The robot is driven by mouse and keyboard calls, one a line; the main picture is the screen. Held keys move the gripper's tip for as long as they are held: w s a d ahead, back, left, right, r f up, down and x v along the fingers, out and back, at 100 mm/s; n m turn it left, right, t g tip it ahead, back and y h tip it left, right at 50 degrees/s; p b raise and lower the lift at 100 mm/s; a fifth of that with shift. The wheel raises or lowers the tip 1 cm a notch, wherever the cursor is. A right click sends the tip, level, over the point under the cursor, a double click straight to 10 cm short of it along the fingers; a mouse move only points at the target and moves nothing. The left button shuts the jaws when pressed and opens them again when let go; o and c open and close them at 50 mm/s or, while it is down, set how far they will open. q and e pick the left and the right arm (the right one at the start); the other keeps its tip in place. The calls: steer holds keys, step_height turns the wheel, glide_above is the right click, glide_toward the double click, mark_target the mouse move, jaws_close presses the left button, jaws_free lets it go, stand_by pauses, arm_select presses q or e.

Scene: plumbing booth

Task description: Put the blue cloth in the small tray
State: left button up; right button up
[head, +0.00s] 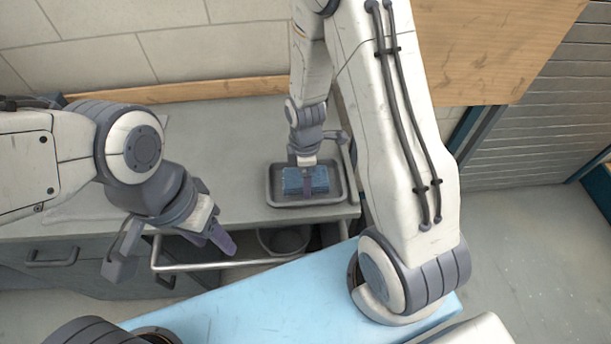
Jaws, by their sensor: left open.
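The blue cloth (292,181) is a folded blue block inside the small dark grey tray (305,203), which stands near the front right edge of the grey worktop. My left gripper (215,240) is open and appears empty, in front of the worktop's front edge and left of the tray.
The grey worktop (225,135) is largely clear left of the tray. A metal rail (225,265) runs along its front, with a round bin (285,240) below. A drawer handle (52,257) is at the left. A tiled wall (180,55) stands behind.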

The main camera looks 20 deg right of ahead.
steer(key=shift+f, duration=0.3)
steer(key=shift+f, duration=0.15)
steer(key=o, duration=1.1)
steer(key=shift+c, duration=0.2)
step_height(320, 180, up, 12)
steer(key=b, duration=0.1)
steer(key=s+a+r+m, duration=0.3)
steer(key=s+a, duration=0.3)
steer(key=s, duration=0.3)
steer(key=s+a+r+m+y, duration=0.1)
steer(key=s+a+r+m, duration=0.3)
steer(key=s, duration=0.5)
steer(key=shift+a+r+m, duration=0.3)
steer(key=shift+a+r, duration=0.25)
steer(key=shift+a, duration=0.7)
